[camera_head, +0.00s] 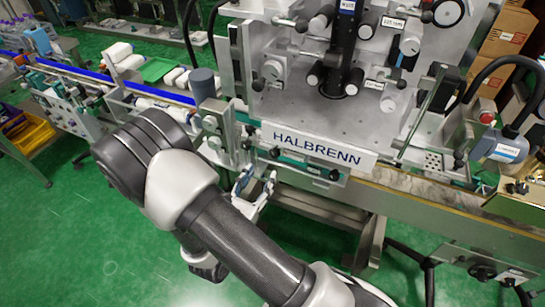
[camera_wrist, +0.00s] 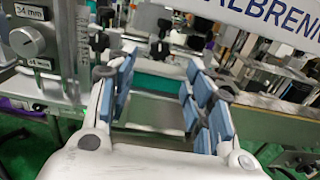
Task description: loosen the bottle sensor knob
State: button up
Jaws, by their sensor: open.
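My gripper (camera_head: 250,186) is below the front left corner of the HALBRENN machine, partly hidden by my arm in the head view. In the wrist view my gripper (camera_wrist: 160,88) has its two blue-padded fingers spread wide, with no object held between them. Small black knobs (camera_head: 275,152) sit along the front rail under the name plate. In the wrist view, a dark knob (camera_wrist: 160,50) shows beyond the fingertips, small and blurred. No label marks the bottle sensor knob, so I cannot tell which one it is.
The HALBRENN plate (camera_head: 318,148) overhangs the gripper's right side. A grey metal block with a round dial knob (camera_wrist: 29,42) stands close on the left. A conveyor with a blue edge (camera_head: 165,92) runs off to the left. The green floor (camera_head: 110,250) is open in front.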

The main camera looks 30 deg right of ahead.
aim_at(273, 154)
jog(key=b+x, duration=0.1)
jog(key=x, duration=0.8)
jog(key=shift+w+d, duration=0.1)
jog(key=shift+c, duration=0.2)
jog(key=c, duration=1)
